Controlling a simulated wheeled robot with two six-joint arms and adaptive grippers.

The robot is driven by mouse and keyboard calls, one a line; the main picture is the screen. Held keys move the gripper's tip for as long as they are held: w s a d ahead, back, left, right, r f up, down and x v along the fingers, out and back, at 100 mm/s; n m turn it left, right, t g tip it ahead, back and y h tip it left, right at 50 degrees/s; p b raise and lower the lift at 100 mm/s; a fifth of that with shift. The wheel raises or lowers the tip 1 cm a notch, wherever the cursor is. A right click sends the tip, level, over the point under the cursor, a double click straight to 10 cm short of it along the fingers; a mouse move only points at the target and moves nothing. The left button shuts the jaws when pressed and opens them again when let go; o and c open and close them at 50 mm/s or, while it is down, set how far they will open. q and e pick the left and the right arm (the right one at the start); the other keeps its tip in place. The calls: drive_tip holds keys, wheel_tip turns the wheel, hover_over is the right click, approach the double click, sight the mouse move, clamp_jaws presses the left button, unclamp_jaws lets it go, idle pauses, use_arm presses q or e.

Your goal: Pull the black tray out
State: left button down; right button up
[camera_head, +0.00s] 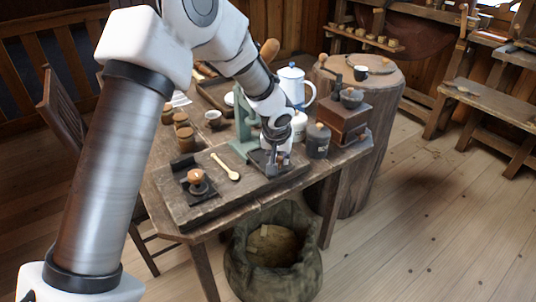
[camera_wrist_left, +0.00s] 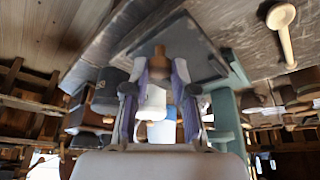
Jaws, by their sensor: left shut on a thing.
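The black tray (camera_head: 258,157) is a flat dark square lying on the wooden table by the foot of the green stand (camera_head: 242,128). My left gripper (camera_head: 279,168) is over the tray, pointing down at its near right part. In the left wrist view the tray (camera_wrist_left: 196,48) lies beyond the fingertips, and a small brown knob (camera_wrist_left: 160,51) shows between the fingers. My left gripper (camera_wrist_left: 161,72) is shut on this knob, which looks to be part of the tray. The gripper hides part of the tray in the head view. My right gripper is not in view.
A wooden spoon (camera_head: 226,168) lies left of the tray, with a spool on a dark base (camera_head: 196,183) further left. A dark grey canister (camera_head: 317,141) and a wooden grinder (camera_head: 345,118) stand to the right. A sack (camera_head: 272,272) stands below the table's front edge.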

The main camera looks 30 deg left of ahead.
use_arm(q)
drive_tip(key=shift+s+d+f, duration=0.1)
drive_tip(key=shift+s+d, duration=0.1)
drive_tip(key=shift+d, duration=0.25)
drive_tip(key=shift+s+d+f, duration=0.1)
drive_tip(key=shift+s+d, duration=0.1)
drive_tip(key=shift+d, duration=0.25)
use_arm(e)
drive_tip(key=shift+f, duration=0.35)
use_arm(q)
drive_tip(key=c, duration=0.9)
unclamp_jaws()
drive_tip(key=shift+c, duration=0.2)
drive_tip(key=shift+w+a, duration=0.1)
drive_tip(key=v, duration=1.2)
drive_tip(key=shift+w, duration=0.1)
